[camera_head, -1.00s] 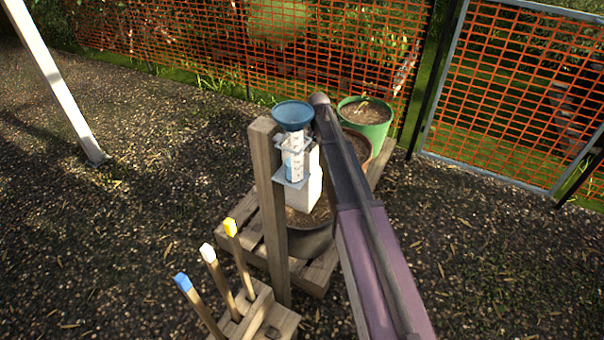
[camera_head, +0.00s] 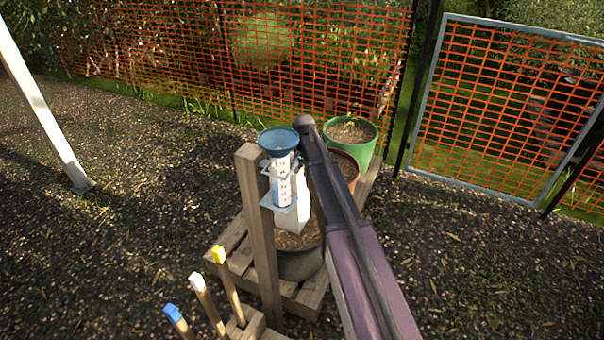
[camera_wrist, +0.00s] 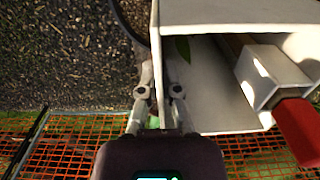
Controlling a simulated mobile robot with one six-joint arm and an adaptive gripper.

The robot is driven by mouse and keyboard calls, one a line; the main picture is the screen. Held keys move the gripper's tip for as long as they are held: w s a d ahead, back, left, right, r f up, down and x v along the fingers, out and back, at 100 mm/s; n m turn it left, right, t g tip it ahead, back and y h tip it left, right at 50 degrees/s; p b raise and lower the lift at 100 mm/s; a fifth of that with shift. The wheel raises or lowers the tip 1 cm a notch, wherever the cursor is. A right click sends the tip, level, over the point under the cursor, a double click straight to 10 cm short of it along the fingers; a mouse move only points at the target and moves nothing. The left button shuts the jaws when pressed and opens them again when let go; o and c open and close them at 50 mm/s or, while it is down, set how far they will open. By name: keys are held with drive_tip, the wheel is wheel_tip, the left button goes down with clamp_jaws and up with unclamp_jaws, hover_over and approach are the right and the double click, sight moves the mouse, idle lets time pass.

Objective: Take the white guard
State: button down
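The white guard (camera_wrist: 230,12) is a square open box with thin walls. In the wrist view I look into its opening; a green leaf shows inside. My gripper (camera_wrist: 159,68) straddles its left wall, one finger outside and one inside, close together and apparently shut on the wall. A wooden stake with a red end (camera_wrist: 298,130) passes through a small white sleeve (camera_wrist: 270,76) at the guard's right. In the head view the guard (camera_head: 292,212) is upright over a dark pot's soil, partly behind the rain gauge and my arm. My gripper is hidden there.
A blue-topped rain gauge (camera_head: 280,172) on a wooden post (camera_head: 257,225) stands close left of the guard. A green pot (camera_head: 352,133) and a brown pot share the pallet (camera_head: 232,262). Colour-tipped stakes (camera_head: 208,300) stand front left. Orange mesh fencing (camera_head: 500,110) is behind.

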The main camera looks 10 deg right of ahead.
drive_tip(key=shift+r+p, duration=4.45)
drive_tip(key=shift+r, duration=0.2)
wheel_tip(320, 180, up, 29)
drive_tip(key=p, duration=2.8)
drive_tip(key=shift+f+p, duration=0.15)
drive_tip(key=shift+p, duration=0.2)
